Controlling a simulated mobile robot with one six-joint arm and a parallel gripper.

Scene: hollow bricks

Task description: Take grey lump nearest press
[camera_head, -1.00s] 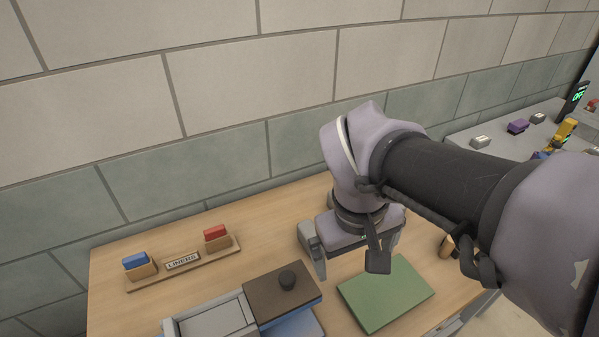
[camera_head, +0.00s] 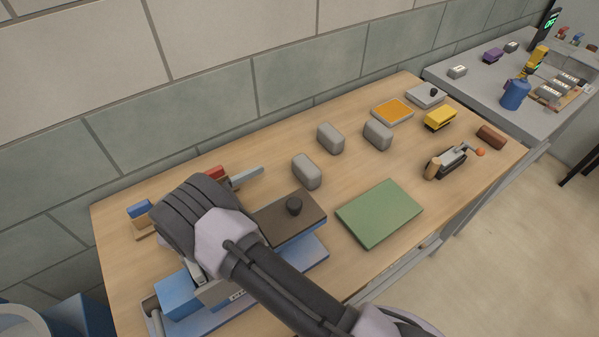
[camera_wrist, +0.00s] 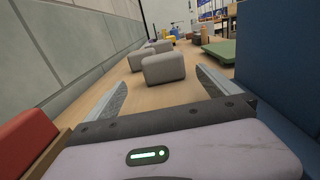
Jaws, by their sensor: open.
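Three rounded grey lumps lie on the wooden table. The one nearest the press (camera_head: 306,172) sits just behind the brown-lidded blue press (camera_head: 310,247). The other lumps (camera_head: 330,138) (camera_head: 377,134) lie farther right. In the wrist view the nearest lump (camera_wrist: 164,68) is straight ahead, just beyond and between the fingertips. My gripper (camera_wrist: 161,80) is open and empty, low over the table between the wall side and the press. In the head view my arm hides most of the gripper; one finger shows, pointing towards the lump.
A red block (camera_head: 215,174) and blue block (camera_head: 139,208) stand in the liner rack by the wall; the red one is close left in the wrist view (camera_wrist: 27,138). The press's blue side (camera_wrist: 275,65) is close right. A green mat (camera_head: 380,213) lies right of the press.

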